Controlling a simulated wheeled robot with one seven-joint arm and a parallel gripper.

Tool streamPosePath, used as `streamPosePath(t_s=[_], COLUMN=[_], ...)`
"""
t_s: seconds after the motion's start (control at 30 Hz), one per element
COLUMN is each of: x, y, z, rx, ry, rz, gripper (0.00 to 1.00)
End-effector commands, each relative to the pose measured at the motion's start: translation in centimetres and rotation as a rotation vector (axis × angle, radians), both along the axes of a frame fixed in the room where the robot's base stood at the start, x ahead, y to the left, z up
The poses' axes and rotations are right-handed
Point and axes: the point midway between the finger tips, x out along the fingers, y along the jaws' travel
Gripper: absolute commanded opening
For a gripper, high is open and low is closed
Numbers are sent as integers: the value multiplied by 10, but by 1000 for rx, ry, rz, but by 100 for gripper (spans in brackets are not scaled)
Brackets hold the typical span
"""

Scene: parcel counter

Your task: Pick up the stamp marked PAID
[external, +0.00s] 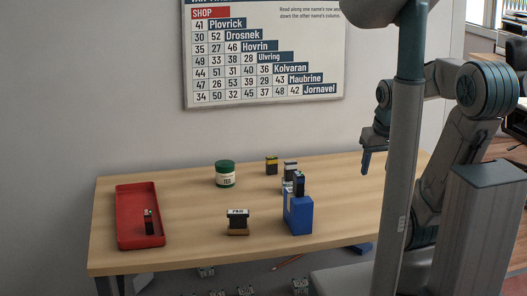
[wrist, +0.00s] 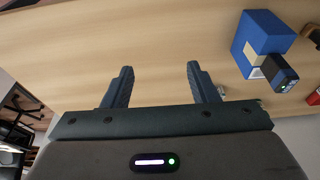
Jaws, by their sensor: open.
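The stamp marked PAID (external: 237,219) stands upright on the counter, left of the blue box, with a dark body, a white label and a wooden base. My gripper (external: 375,163) is over the right part of the counter, well apart from that stamp. In the wrist view my gripper (wrist: 159,67) is open, with nothing between its fingers. A brown piece (wrist: 313,37) is cut off at the right edge there; I cannot tell whether it is the PAID stamp.
A green jar (external: 225,175) and other stamps (external: 271,166) stand behind. A red tray (external: 124,213) at left holds a dark stamp (external: 149,223). The counter's middle-left is clear.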

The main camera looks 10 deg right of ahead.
Motion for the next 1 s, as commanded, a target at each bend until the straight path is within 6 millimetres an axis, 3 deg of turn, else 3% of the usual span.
streamPosePath(t_s=[0.27,0.37,0.47,0.73,0.87,1.0], x=[2,13,33,83,91,86], y=[2,13,37,150,216,280], z=[1,5,12,20,15,6], rx=[-3,-15,-37,-111,-140,-162], ry=[3,17,43,125,160,191], rz=[15,82,216,701,935,1151], gripper=[53,53,53,53,53,53])
